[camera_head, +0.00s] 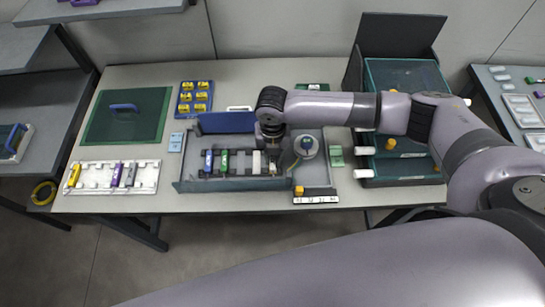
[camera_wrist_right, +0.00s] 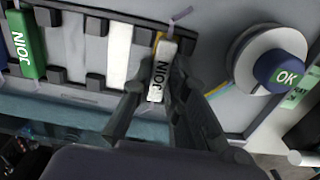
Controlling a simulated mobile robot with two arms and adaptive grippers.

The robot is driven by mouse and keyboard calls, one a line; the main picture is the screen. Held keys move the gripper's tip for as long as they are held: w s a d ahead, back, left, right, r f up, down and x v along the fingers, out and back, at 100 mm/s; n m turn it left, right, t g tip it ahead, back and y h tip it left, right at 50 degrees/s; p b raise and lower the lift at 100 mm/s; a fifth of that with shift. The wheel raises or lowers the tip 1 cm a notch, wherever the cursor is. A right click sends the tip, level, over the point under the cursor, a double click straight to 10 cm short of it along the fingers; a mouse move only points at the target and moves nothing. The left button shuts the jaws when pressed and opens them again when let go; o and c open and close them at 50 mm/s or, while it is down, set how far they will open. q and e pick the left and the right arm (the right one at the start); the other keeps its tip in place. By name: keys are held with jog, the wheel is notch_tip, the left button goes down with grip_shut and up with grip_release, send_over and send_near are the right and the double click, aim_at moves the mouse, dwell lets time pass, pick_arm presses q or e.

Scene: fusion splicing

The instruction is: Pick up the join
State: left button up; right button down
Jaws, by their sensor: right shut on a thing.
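A small white block labelled JOIN (camera_wrist_right: 160,74) sits between the two fingers of my right gripper (camera_wrist_right: 160,88) in the right wrist view. The fingers are shut on its sides, and a thin strand sticks out of its top end. It is at the right end of the dark slotted rack in the grey tray. In the head view my right gripper (camera_head: 273,158) reaches down into that tray and mostly hides the block. A green block also labelled JOIN (camera_wrist_right: 24,42) lies further left in the rack. My left gripper is not in view.
The grey tray (camera_head: 181,186) also holds a blue block (camera_head: 208,161) and a white bar (camera_head: 256,161). A round dial with a blue OK button (camera_wrist_right: 280,71) is close right of the gripper. A white tray (camera_head: 152,176) with several blocks stands left. Drawers (camera_head: 405,167) stand right.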

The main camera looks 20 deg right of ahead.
aim_at(272, 158)
jog(key=shift+r, duration=0.1)
notch_tip(272, 158, up, 20)
jog(key=b, duration=0.2)
